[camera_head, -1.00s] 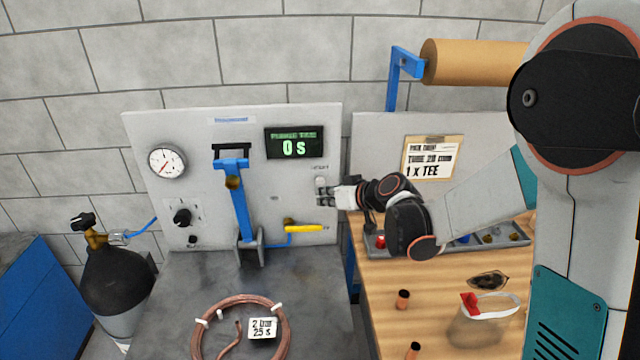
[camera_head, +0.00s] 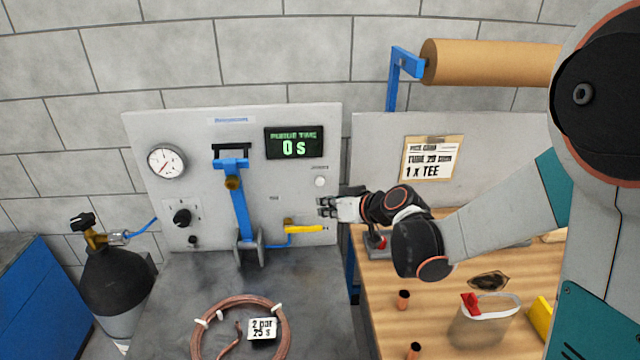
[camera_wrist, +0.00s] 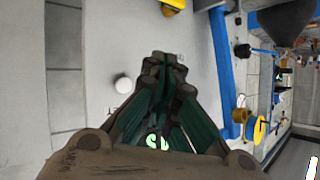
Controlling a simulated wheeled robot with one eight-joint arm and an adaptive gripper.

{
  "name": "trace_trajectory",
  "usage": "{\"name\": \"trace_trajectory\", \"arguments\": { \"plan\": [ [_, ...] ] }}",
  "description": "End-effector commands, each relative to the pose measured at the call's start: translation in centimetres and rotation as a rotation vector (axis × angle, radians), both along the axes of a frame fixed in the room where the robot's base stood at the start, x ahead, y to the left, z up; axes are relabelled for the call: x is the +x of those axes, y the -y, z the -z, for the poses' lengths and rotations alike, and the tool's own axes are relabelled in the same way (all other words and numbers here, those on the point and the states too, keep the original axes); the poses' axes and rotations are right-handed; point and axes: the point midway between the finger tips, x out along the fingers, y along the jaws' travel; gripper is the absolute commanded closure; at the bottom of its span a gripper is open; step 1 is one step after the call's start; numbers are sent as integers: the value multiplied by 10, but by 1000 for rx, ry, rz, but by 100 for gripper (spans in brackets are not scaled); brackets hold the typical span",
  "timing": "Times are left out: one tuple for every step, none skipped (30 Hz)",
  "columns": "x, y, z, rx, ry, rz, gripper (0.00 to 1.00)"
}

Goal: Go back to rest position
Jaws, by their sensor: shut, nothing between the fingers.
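My gripper (camera_head: 326,207) is shut and empty in front of the right edge of the grey panel (camera_head: 200,130). It is just below a round white button (camera_head: 320,181) on that panel and a little above the yellow valve handle (camera_head: 304,229). In the wrist view the closed fingers of my gripper (camera_wrist: 163,68) point along the panel face, with the white button (camera_wrist: 123,84) to their left.
A blue lever (camera_head: 239,205) stands on the panel. A copper coil (camera_head: 204,324) lies on the grey bench. On the wooden bench (camera_head: 378,295) are a bag (camera_head: 482,322), short copper pieces (camera_head: 403,299) and a parts tray. A black gas cylinder (camera_head: 113,280) stands at left.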

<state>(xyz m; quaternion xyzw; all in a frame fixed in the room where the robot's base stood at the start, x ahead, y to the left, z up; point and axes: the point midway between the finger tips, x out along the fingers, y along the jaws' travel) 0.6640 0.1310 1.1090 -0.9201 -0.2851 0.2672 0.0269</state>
Motion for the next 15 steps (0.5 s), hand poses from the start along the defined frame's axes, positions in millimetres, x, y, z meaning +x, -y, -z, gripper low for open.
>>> {"name": "trace_trajectory", "arguments": {
  "plan": [
    [0,0,0,0,0,0,100],
    [0,0,0,0,0,0,100],
    [0,0,0,0,0,0,100],
    [-1,0,-1,-1,-2,1,100],
    [-2,1,-1,-2,-4,2,100],
    [-4,1,-3,-4,-8,5,100],
    [-7,2,-5,-7,-13,7,100],
    [-10,3,-7,-12,-19,10,100],
    [-15,5,-10,-18,-30,17,100],
    [-20,7,-12,-24,-39,22,100],
    [-25,8,-15,-30,-49,28,100],
    [-34,11,-19,-40,-63,37,100],
    [-40,13,-22,-46,-76,45,100],
    [-46,16,-24,-54,-88,52,100],
    [-55,19,-27,-64,-103,63,100]
  ]
}}
